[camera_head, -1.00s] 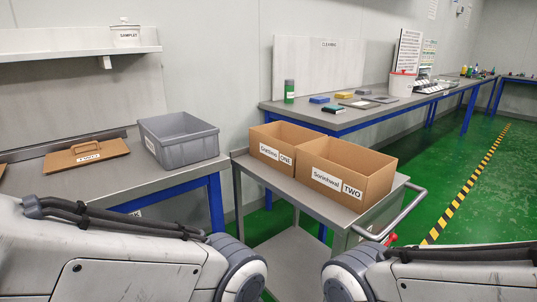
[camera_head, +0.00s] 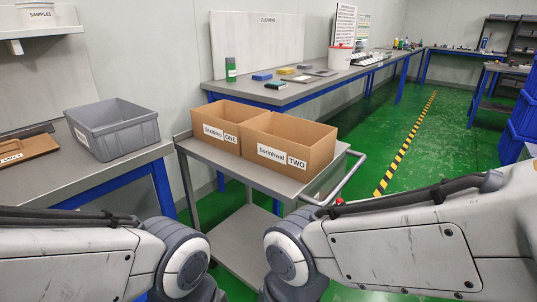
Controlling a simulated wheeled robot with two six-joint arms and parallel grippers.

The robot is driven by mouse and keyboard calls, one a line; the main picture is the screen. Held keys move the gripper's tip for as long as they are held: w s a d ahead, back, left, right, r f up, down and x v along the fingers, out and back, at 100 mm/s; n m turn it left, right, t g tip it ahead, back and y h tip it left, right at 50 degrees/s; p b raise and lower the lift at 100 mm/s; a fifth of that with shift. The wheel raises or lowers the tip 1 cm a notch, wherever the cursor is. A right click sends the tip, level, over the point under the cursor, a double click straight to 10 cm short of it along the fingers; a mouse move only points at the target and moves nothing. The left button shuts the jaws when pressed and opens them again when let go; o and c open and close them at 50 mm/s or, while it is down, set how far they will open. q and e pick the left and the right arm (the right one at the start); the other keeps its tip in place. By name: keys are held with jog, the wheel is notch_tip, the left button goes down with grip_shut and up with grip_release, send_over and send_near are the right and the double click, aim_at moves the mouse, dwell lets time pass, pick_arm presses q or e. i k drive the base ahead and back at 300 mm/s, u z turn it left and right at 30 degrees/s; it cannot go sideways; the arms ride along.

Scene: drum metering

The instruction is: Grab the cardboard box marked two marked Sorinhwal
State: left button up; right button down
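The cardboard box marked TWO and Sorinhwal (camera_head: 262,135) stands upright and open-topped on a grey wheeled cart (camera_head: 232,165), at the middle of the view. Another open cardboard box, marked ONE (camera_head: 207,117), stands close on its left. My two arms come in low at the left and right, in front of the cart. Their grippers are out of the picture below, so their state does not show. Neither arm visibly touches the box.
The cart's metal handle (camera_head: 345,185) sticks out on the right. A cleaning table (camera_head: 295,92) stands behind. Green floor (camera_head: 440,150) is open at right; blue crates (camera_head: 522,115) stand at the far right.

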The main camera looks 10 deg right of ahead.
aim_at(299, 149)
jog(key=z, duration=0.35)
jog(key=i, duration=1)
jog(key=u, duration=0.55)
